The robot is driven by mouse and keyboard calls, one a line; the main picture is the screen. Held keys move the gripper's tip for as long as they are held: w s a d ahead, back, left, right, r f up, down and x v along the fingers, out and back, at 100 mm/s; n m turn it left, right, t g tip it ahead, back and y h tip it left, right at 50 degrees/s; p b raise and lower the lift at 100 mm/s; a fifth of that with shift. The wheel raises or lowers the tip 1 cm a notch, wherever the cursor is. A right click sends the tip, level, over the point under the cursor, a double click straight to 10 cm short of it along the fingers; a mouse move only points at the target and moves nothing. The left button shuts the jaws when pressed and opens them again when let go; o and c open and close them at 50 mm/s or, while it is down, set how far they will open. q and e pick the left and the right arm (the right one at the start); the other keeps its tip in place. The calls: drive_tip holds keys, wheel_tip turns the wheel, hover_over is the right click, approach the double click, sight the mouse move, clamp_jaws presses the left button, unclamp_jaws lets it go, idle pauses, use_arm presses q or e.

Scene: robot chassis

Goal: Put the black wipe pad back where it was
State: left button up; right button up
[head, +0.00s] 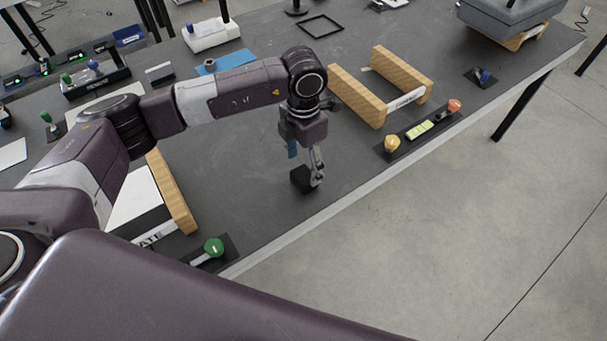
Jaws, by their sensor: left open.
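The black wipe pad (300,179), a small dark block, is on the dark grey table near its front edge. My left gripper (307,178) points down right at it, with one finger visible along the pad's right side. The left gripper is open; the other finger is mostly hidden, and I cannot tell whether the fingers touch the pad. My right gripper is not in view.
A wooden cradle (375,107) stands right of my left gripper, and another wooden-sided holder (172,193) stands left. A green knob (213,247) and a yellow knob (392,144) sit near the front edge. The table around the pad is clear.

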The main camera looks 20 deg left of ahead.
sight(304, 175)
use_arm(q)
wheel_tip(304, 175, up, 7)
drive_tip(key=b, duration=0.1)
drive_tip(key=shift+f, duration=0.15)
